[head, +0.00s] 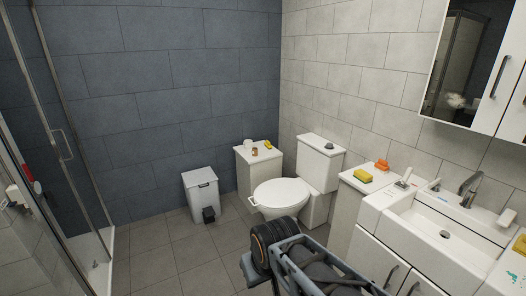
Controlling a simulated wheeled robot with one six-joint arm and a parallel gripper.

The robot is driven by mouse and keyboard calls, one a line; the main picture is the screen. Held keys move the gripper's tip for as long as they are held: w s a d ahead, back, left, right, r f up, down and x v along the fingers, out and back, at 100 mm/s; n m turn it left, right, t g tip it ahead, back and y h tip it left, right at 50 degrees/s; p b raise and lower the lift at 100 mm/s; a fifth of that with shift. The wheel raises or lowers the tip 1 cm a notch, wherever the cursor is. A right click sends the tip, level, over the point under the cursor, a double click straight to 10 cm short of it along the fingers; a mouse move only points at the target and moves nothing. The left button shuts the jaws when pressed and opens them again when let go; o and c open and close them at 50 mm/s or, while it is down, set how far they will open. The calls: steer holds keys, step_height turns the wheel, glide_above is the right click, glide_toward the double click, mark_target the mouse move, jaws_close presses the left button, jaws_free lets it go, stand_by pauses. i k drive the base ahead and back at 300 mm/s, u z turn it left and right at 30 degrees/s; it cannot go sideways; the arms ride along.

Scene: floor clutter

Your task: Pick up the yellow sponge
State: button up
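A yellow sponge (363,176) lies on the white cabinet top between the toilet and the sink, in the head view. An orange sponge-like block (381,165) lies just behind it on the same top. Another small yellow item (268,145) lies on the low white cabinet left of the toilet. A third yellow item (520,244) is cut off at the right edge, by the sink. Part of my arm shows at the bottom centre, well apart from the sponge. I cannot make out my gripper's fingers.
The white toilet (281,194) stands at the back, with a white pedal bin (201,194) to its left. The sink (444,232) and its cabinet fill the right side. A glass shower screen (62,140) is at left. The tiled floor (160,250) is clear at centre left.

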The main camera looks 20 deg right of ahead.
mark_target(366, 178)
steer(key=u, duration=0.1)
steer(key=i, duration=1.8)
steer(key=z, duration=0.95)
steer(key=i, duration=1)
steer(key=z, duration=1.25)
steer(key=i, duration=0.35)
steer(key=z, duration=0.25)
